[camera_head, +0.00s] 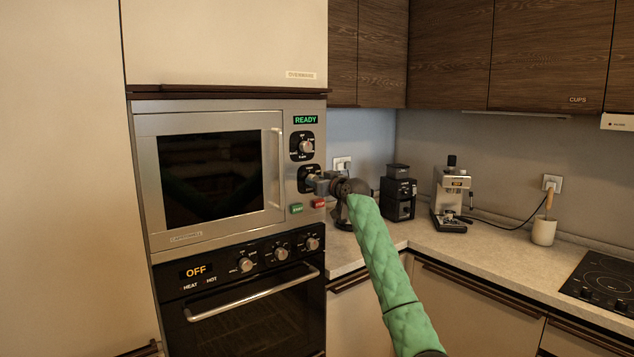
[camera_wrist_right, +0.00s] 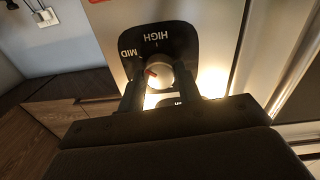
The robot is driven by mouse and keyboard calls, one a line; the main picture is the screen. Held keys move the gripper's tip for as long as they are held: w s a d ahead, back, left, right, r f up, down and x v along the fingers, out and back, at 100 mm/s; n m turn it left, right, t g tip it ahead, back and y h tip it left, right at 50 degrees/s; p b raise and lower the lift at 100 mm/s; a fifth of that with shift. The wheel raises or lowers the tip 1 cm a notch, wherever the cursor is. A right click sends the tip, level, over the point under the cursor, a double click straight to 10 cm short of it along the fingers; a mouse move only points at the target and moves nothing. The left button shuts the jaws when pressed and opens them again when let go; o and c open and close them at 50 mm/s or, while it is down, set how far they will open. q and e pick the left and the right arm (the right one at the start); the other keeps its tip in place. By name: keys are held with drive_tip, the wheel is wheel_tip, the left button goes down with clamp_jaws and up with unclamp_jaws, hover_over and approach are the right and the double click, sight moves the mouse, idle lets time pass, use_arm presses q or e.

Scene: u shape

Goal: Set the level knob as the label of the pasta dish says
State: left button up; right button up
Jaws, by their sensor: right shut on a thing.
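The level knob (camera_wrist_right: 162,75) is a round metal knob with a red mark on a black plate (camera_wrist_right: 185,45) lettered HIGH and MID. A third word is mostly hidden by my gripper. The red mark sits on the knob's upper left in the right wrist view, roughly on the MID side of HIGH. My right gripper (camera_wrist_right: 160,88) is shut on the knob, one finger on each side. In the head view my right gripper (camera_head: 319,184) covers most of the lower dial of the microwave (camera_head: 285,220). The pasta dish and my left gripper are not in view.
An upper dial (camera_head: 305,146) sits under a green READY display (camera_head: 306,120). A green START button (camera_head: 296,208) and a red button (camera_head: 318,203) lie below my gripper. The microwave door handle (camera_head: 278,168) is close left. The oven (camera_head: 245,290) below shows OFF.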

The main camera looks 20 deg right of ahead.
use_arm(q)
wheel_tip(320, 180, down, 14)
drive_tip(key=p, duration=0.3)
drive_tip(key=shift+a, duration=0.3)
use_arm(e)
drive_tip(key=shift+d+r+m, duration=0.1)
drive_tip(key=shift+d+m, duration=0.05)
drive_tip(key=shift+m, duration=4.75)
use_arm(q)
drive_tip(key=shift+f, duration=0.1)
use_arm(e)
drive_tip(key=o, duration=1)
